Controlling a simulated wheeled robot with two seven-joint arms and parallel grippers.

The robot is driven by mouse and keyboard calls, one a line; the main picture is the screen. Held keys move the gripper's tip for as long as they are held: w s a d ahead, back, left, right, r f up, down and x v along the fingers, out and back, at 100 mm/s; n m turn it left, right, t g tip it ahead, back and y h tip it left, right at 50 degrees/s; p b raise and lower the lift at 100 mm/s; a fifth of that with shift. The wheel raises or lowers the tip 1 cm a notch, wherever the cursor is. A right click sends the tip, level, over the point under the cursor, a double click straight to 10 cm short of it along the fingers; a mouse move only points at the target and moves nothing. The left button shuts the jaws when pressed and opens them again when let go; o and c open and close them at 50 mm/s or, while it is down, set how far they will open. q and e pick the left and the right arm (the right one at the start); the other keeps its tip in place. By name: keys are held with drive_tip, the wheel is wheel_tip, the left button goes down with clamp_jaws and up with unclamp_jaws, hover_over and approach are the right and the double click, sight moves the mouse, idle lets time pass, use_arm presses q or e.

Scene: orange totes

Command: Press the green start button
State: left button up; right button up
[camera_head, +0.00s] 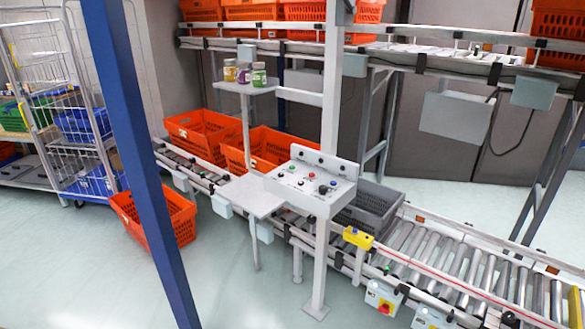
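A grey-white control panel (312,181) stands on a white post beside the roller conveyor, near the middle of the view. Its sloped face carries several small buttons and knobs, including a red one (311,174) and dark ones at the right side. A small greenish spot shows among the controls on the left part of the face, but it is too small to tell for sure whether it is the green start button. Neither of my grippers is in view, and nothing touches the panel.
A blue post (140,150) crosses the left foreground. A small grey shelf (252,195) adjoins the panel's left side. Orange totes (160,222) and a grey tote (370,208) are near the roller conveyor (470,270). Jars (259,75) stand on a higher shelf. Floor in front is clear.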

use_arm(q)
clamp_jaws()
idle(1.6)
